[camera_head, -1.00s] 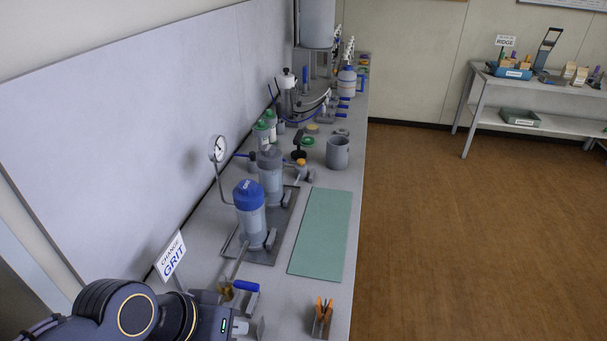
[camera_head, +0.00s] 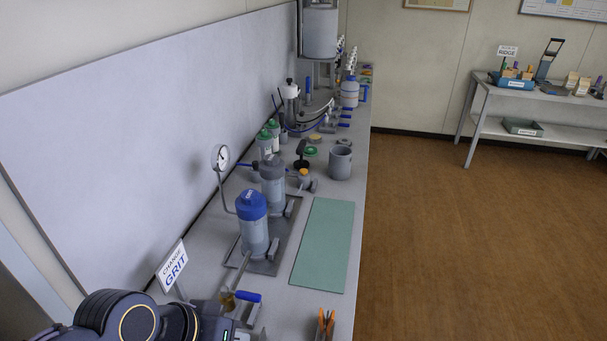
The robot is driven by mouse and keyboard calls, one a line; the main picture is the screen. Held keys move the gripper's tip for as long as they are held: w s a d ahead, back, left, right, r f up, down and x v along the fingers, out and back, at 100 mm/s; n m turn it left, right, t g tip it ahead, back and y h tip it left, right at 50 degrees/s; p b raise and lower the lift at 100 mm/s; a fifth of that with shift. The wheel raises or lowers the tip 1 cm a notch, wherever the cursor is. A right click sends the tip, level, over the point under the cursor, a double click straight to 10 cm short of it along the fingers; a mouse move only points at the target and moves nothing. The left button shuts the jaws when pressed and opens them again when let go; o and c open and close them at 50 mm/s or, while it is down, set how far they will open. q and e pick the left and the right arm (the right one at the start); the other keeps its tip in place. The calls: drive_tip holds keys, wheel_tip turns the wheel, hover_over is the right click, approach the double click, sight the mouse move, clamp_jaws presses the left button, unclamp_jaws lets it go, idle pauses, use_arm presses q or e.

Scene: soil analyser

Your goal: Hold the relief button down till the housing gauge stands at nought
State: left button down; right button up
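The housing with a blue cap (camera_head: 251,204) and a grey-blue body (camera_head: 254,236) stands upright on a dark base plate. A second grey housing (camera_head: 272,185) stands just behind it. The round white gauge (camera_head: 220,157) is on a bent pipe at their left; its dark needle is too small to read. I cannot clearly make out the relief button; the blue cap has a small raised part on top. My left arm is at the bottom left, in front of the housing and apart from it. Its gripper (camera_head: 242,335) is mostly cut off by the frame's lower edge. My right gripper is not in view.
A blue-handled valve (camera_head: 247,296) is close to my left gripper. A sign reading "CHANGE GRIT" (camera_head: 171,266) stands left. A green mat (camera_head: 323,245) lies clear at right. A holder with orange-handled tool (camera_head: 326,323) is near the front. A grey cup (camera_head: 340,162) stands farther back.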

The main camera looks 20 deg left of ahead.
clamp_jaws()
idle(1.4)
